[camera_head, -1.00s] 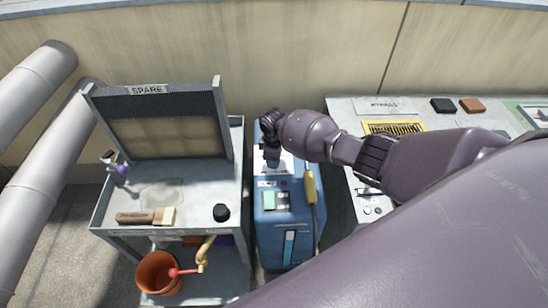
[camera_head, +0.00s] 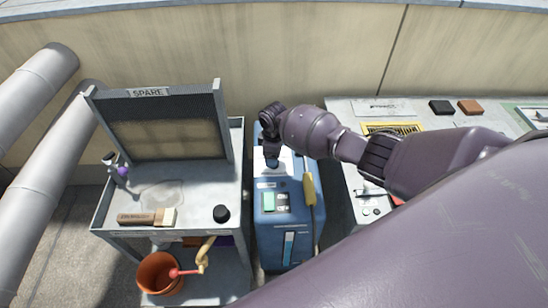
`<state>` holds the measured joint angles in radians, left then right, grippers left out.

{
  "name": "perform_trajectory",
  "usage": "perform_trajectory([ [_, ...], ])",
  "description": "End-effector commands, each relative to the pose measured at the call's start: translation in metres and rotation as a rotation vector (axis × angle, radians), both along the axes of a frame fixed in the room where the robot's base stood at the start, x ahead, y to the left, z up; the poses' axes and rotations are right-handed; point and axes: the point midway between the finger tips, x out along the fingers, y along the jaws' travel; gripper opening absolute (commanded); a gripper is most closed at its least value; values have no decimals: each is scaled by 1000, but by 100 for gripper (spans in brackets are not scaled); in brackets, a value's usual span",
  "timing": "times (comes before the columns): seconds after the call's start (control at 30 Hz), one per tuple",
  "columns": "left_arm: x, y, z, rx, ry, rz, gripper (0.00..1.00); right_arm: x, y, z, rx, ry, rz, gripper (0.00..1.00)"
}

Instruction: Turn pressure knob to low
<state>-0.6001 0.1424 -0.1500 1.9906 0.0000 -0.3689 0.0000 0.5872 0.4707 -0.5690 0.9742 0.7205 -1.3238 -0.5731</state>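The blue machine (camera_head: 266,225) stands in the middle, with a white label plate (camera_head: 286,163) on its upper face. My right arm comes in from the right, and my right gripper (camera_head: 271,158) points down over that plate. A small dark part shows at the fingertips, but I cannot tell whether it is the pressure knob or part of the gripper. The fingers are too small and covered to show whether they are open or shut. The knob's setting cannot be read. My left gripper is out of view.
A grey cart on the left holds a brush (camera_head: 147,217), a black knob-like piece (camera_head: 221,213) and a filter panel marked SPARE (camera_head: 160,138). An orange bucket (camera_head: 160,273) stands below. A yellow-handled tool (camera_head: 310,190) is on the machine's right side. A grey bench (camera_head: 345,112) is at right.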

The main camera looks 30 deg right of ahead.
Motion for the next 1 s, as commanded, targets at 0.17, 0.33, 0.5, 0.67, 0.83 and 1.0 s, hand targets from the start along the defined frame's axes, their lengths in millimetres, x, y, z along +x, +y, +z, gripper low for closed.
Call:
perform_trajectory([
  [0.17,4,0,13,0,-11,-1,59,1,0,38,0,-4,1,69],
  [0.33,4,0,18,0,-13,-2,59,1,0,62,1,-2,0,69],
  [0.5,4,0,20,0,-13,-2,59,0,0,75,0,0,0,69],
  [0.67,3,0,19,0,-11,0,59,0,0,77,0,1,0,69],
  [0.83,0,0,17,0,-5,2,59,0,0,77,0,1,0,69],
  [1.0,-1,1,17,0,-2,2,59,0,0,77,0,1,0,69],
])
